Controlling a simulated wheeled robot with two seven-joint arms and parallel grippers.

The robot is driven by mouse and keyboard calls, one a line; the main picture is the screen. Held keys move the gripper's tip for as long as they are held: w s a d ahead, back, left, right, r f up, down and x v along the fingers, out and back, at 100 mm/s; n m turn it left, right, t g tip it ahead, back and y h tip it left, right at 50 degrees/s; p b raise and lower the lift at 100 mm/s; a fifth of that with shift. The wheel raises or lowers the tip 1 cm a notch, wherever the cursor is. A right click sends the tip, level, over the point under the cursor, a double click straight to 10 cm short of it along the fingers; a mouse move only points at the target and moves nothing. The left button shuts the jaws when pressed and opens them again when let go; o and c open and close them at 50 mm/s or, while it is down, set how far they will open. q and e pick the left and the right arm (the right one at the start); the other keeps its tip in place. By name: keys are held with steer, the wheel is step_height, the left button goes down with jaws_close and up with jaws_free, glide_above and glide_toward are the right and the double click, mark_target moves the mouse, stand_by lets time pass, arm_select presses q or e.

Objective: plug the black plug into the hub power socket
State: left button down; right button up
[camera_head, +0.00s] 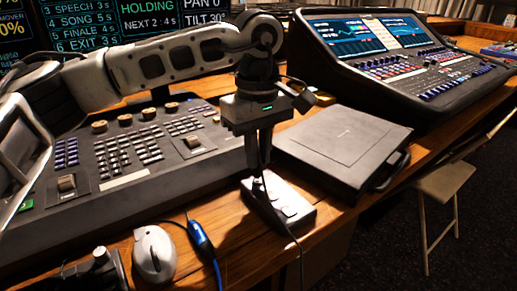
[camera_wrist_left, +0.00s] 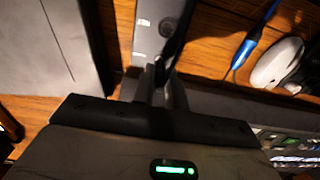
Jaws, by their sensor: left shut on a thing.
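My left gripper (camera_head: 258,165) points down over the hub (camera_head: 290,208), a small dark box on the wooden desk. It is shut on the black plug, which is mostly hidden between the fingers. A thin black cable hangs down past the hub's front. In the left wrist view, the closed fingers (camera_wrist_left: 160,85) reach over the near end of the hub (camera_wrist_left: 146,38), and a dark strip, the plug or its cable, runs up from them. The hub's top has a round dark feature and pale marks. Whether the plug touches a socket cannot be told. My right gripper is not in view.
A flat black case (camera_head: 345,145) lies right of the hub, close to the gripper. A mixing console (camera_head: 130,165) is at the left. A white mouse (camera_head: 155,255) and a blue cable connector (camera_head: 202,242) lie in front. A larger desk (camera_head: 410,65) stands at the back right.

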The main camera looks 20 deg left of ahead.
arm_select(q)
steer(key=shift+f+b, duration=0.45)
steer(key=shift+f, duration=0.15)
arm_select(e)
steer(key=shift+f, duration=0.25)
arm_select(q)
steer(key=c, duration=1.3)
jaws_free()
steer(key=shift+c, duration=0.2)
